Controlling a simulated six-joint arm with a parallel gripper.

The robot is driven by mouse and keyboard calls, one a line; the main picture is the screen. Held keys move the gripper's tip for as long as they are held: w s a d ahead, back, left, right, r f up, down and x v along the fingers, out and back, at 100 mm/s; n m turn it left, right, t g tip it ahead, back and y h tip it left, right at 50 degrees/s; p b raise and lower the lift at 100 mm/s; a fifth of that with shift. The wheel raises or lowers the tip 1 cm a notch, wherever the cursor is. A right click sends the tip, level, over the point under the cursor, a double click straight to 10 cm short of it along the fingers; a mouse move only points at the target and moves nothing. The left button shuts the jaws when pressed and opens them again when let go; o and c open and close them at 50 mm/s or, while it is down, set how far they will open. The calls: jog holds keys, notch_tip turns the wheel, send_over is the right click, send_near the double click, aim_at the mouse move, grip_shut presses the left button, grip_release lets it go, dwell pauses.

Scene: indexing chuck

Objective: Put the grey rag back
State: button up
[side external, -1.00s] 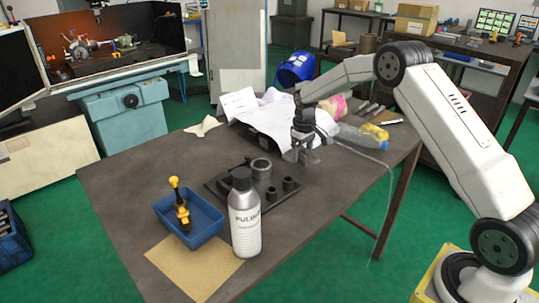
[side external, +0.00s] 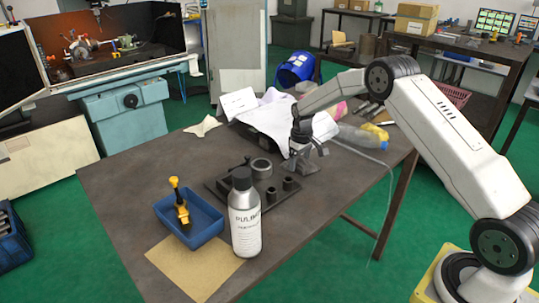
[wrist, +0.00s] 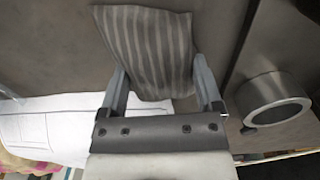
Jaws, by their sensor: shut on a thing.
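The grey rag (wrist: 148,45) has lighter stripes and is between the two fingers of my gripper (wrist: 163,92) in the wrist view, spreading out past the fingertips. My gripper is shut on it. In the side view my gripper (side external: 303,160) is low over the table (side external: 330,210), just behind and right of the dark fixture plate (side external: 225,187). The grey rag (side external: 308,163) shows only as a small grey patch there, partly hidden by the gripper. I cannot tell whether it touches the table.
A metal ring-shaped cylinder (side external: 262,168) stands on the plate, close beside the rag; it also shows in the wrist view (wrist: 270,98). A bottle (side external: 245,215) and blue tray (side external: 188,218) stand in front. White paper or cloth (side external: 275,120) and a clear bottle (side external: 355,137) lie behind.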

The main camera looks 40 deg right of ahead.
aim_at(300, 160)
jog(key=o, duration=1)
jog(key=shift+f, duration=0.1)
notch_tip(300, 160, up, 12)
jog(key=shift+r, duration=0.15)
jog(key=shift+s+a, duration=0.1)
jog(key=shift+a, duration=0.05)
dwell(0.5)
